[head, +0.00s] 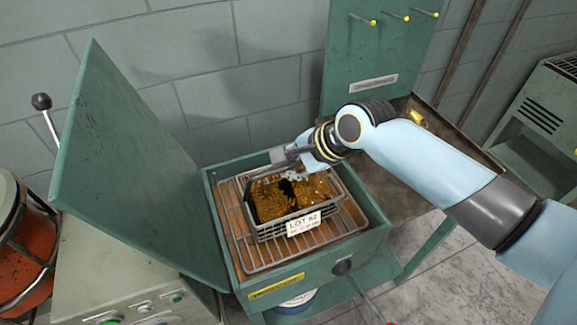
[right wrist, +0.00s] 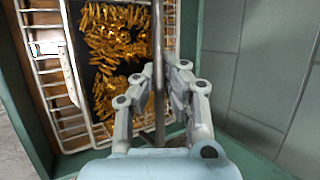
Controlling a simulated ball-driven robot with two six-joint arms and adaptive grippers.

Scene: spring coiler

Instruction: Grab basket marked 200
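A wire basket (head: 267,230) holds golden-brown parts (head: 285,195) and stands on a wire rack inside an open green box. Its white tag (head: 303,223) reads what looks like LOT 52; the smaller line is unreadable, and I cannot make out 200. My right gripper (head: 290,158) is at the basket's back upper edge. In the right wrist view, the fingers of my right gripper (right wrist: 161,75) close in on both sides of a metal bar (right wrist: 158,30), apparently the basket's handle. The same parts (right wrist: 112,45) show beyond it. My left gripper is not in view.
The green box (head: 330,255) has its lid (head: 135,165) raised on the left. The wire rack (head: 265,262) fills its inside. A green panel with yellow-tipped pegs (head: 372,22) stands behind, above a dark tray (head: 395,200). An orange drum (head: 22,250) is far left.

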